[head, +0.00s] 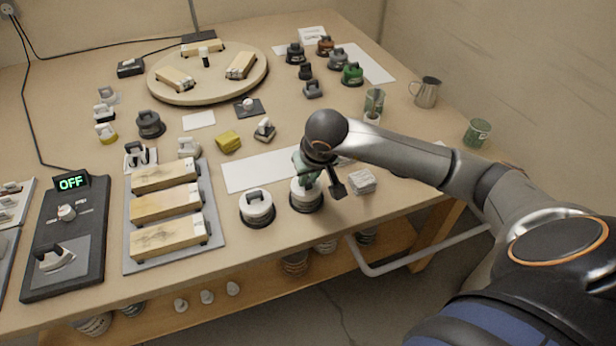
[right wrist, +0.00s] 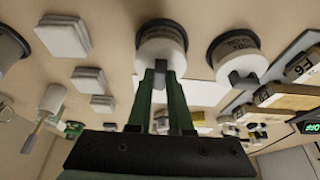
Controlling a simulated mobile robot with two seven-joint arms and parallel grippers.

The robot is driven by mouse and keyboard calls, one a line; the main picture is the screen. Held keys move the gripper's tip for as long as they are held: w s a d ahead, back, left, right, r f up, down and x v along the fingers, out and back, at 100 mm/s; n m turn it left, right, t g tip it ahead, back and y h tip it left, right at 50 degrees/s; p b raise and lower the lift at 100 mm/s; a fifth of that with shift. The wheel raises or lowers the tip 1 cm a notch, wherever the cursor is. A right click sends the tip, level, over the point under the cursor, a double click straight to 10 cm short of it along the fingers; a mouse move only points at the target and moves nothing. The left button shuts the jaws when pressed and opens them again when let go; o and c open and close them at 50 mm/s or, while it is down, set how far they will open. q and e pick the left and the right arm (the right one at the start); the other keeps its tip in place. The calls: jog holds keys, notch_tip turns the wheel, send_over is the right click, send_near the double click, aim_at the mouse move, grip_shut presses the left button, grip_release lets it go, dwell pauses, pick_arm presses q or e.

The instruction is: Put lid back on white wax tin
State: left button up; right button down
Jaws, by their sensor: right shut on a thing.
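A white round tin (head: 306,205) with a dark base stands near the front edge of the bench. My right gripper (head: 309,178) is above it, pointing down, with green fingers. In the right wrist view, the fingers (right wrist: 160,78) are shut on the grey handle of the white lid (right wrist: 160,50). The lid is over the dark-rimmed tin (right wrist: 152,27); I cannot tell whether it is fully seated. A similar white tin (head: 257,210) with a handled lid stands just left and also shows in the wrist view (right wrist: 236,52). My left gripper is not in view.
A white mat (head: 245,175) lies behind the tins. A stack of pale square pads (head: 361,182) stands to the right. A grey tray (head: 215,252) with wooden blocks is at left. A metal jug (head: 425,92) stands at the back right.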

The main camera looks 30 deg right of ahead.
jog(key=shift+f+b, duration=0.2)
jog(key=shift+b, duration=0.3)
dwell(1.0)
dwell(0.3)
jog(key=shift+c, duration=1.4)
grip_release()
jog(key=shift+r, duration=0.1)
jog(key=shift+r+p, duration=2.25)
jog(key=shift+r, duration=1.2)
grip_shut()
